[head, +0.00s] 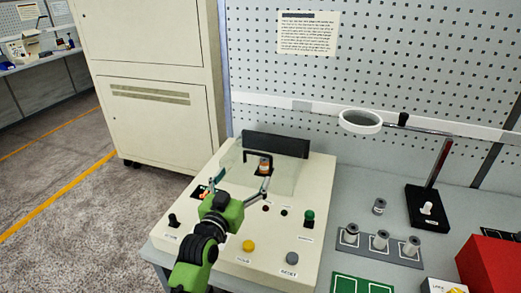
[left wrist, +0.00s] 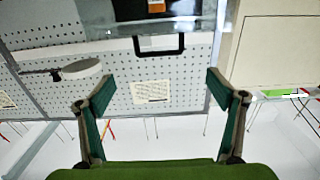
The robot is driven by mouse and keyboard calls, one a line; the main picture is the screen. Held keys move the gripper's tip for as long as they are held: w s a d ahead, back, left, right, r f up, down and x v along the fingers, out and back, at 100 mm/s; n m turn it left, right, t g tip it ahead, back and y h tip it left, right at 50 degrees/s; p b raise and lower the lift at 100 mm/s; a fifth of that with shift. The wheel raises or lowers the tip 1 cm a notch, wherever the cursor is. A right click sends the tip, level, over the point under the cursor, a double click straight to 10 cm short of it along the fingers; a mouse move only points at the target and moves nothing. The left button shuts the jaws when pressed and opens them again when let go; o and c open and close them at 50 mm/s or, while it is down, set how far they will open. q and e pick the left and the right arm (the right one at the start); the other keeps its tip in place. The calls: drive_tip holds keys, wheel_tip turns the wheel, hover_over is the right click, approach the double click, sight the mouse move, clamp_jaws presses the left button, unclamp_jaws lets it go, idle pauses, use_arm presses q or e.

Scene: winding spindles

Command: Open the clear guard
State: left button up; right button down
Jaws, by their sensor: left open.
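The clear guard (head: 284,178) is a see-through cover on the beige machine (head: 228,255), in front of a black bar. It appears down over a small copper-coloured spindle (head: 265,166). Its black U-shaped handle (head: 258,153) also shows at the top of the left wrist view (left wrist: 160,51). My left gripper (head: 238,183) is open and empty, its fingers spread to either side near the guard's front. In the left wrist view the handle lies just beyond and between the fingertips (left wrist: 160,78), apart from them. My right gripper is not in view.
The machine's panel has a black switch, a yellow button (head: 249,246), a grey button (head: 292,258) and a green knob (head: 309,216). To the right are a spool rack (head: 408,250), a magnifier lamp (head: 361,121) and a red box (head: 482,262). A tall cabinet (head: 150,90) stands behind left.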

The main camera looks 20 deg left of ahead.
sight(257, 154)
use_arm(q)
drive_tip(key=w, duration=0.3)
drive_tip(key=w+p, duration=0.1)
drive_tip(key=w, duration=0.2)
drive_tip(key=shift+w+d+r, duration=0.15)
drive_tip(key=shift+w+r, duration=0.05)
drive_tip(key=shift+w, duration=0.05)
drive_tip(key=w+p, duration=0.1)
drive_tip(key=w, duration=0.3)
drive_tip(key=shift+w, duration=0.3)
drive_tip(key=shift+w+d+f, duration=0.1)
drive_tip(key=shift+w, duration=0.6)
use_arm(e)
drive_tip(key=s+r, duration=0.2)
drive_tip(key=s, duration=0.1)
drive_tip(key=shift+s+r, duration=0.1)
